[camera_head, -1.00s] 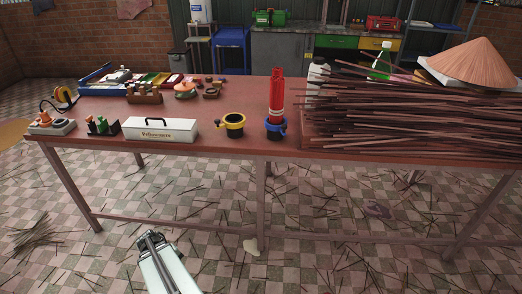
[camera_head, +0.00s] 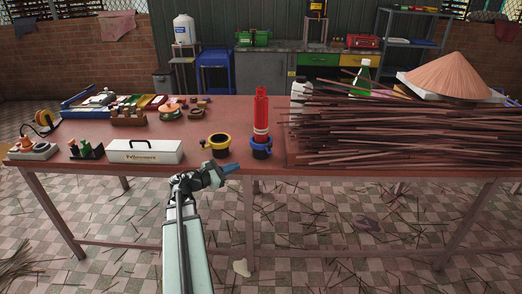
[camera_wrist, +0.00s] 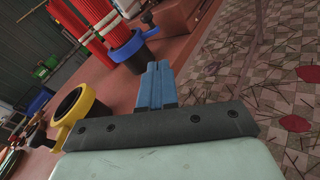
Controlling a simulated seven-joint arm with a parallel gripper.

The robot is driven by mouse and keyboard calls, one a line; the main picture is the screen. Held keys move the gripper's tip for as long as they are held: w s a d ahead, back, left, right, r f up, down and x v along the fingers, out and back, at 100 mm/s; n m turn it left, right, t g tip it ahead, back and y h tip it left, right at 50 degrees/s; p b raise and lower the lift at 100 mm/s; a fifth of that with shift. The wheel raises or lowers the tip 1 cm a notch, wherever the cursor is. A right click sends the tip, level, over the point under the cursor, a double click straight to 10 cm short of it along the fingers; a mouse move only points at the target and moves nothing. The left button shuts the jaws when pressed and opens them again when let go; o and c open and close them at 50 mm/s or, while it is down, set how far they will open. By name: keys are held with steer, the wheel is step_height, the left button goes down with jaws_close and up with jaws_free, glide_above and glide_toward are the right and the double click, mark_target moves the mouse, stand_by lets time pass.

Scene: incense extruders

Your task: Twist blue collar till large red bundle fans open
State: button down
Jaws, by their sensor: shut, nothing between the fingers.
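The large red bundle (camera_head: 261,110) stands upright in a dark holder with a blue collar (camera_head: 261,143) near the table's front edge. It also shows in the wrist view as a bundle of red sticks (camera_wrist: 97,20) above the blue collar (camera_wrist: 127,47). A knob sticks out from the collar's side. My gripper (camera_head: 231,168), with blue fingers, is shut and empty. It is at the table's front edge, left of and nearer than the blue collar, apart from it. In the wrist view the closed fingers (camera_wrist: 157,85) point toward the collar's holder.
A yellow-collared holder (camera_head: 218,143), empty, stands left of the blue one, close to my gripper. A white toolbox (camera_head: 145,152) is farther left. A pile of dark sticks (camera_head: 390,130) fills the right side. A conical hat (camera_head: 455,75) sits behind it.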

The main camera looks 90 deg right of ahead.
steer(key=s+d+n, duration=0.1)
steer(key=s+d, duration=0.2)
steer(key=s+d+r+n, duration=0.1)
steer(key=s+d, duration=0.2)
steer(key=s+d+r+n+h, duration=0.1)
steer(key=s+d+n, duration=0.1)
steer(key=s+d, duration=0.1)
steer(key=shift+s+d+g, duration=0.35)
steer(key=shift+s+g, duration=0.05)
steer(key=shift+s, duration=0.2)
steer(key=shift+s, duration=0.1)
stand_by(0.3)
steer(key=shift+s+d, duration=0.2)
steer(key=shift+s, duration=1.2)
steer(key=shift+w, duration=0.1)
steer(key=w+a, duration=0.7)
steer(key=a, duration=0.4)
steer(key=shift+w+a, duration=0.25)
steer(key=shift+a, duration=0.15)
